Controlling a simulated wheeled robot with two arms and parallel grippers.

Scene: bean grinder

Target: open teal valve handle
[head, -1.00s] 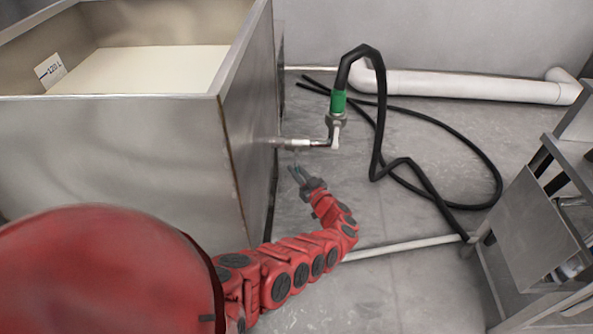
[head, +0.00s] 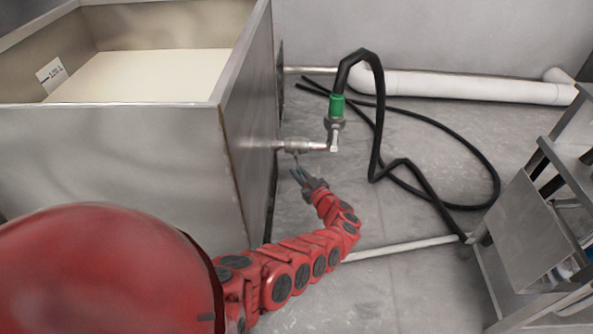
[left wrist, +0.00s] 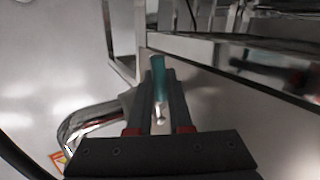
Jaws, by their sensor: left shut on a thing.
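The teal valve handle (left wrist: 158,75) shows in the left wrist view as a narrow teal bar between my two fingers. My left gripper (left wrist: 159,83) is shut on it. In the head view my left gripper (head: 298,176) is just below the metal valve (head: 297,145) on the pipe that comes out of the tank's right side. The handle is too small to make out clearly there. My right gripper is not in view.
A steel tank (head: 110,150) stands at the left. A green hose fitting (head: 337,106) with a black hose (head: 377,125) rises beside the valve. A white pipe (head: 460,86) runs along the wall. A metal cart (head: 540,225) is at the right. Grey floor lies between.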

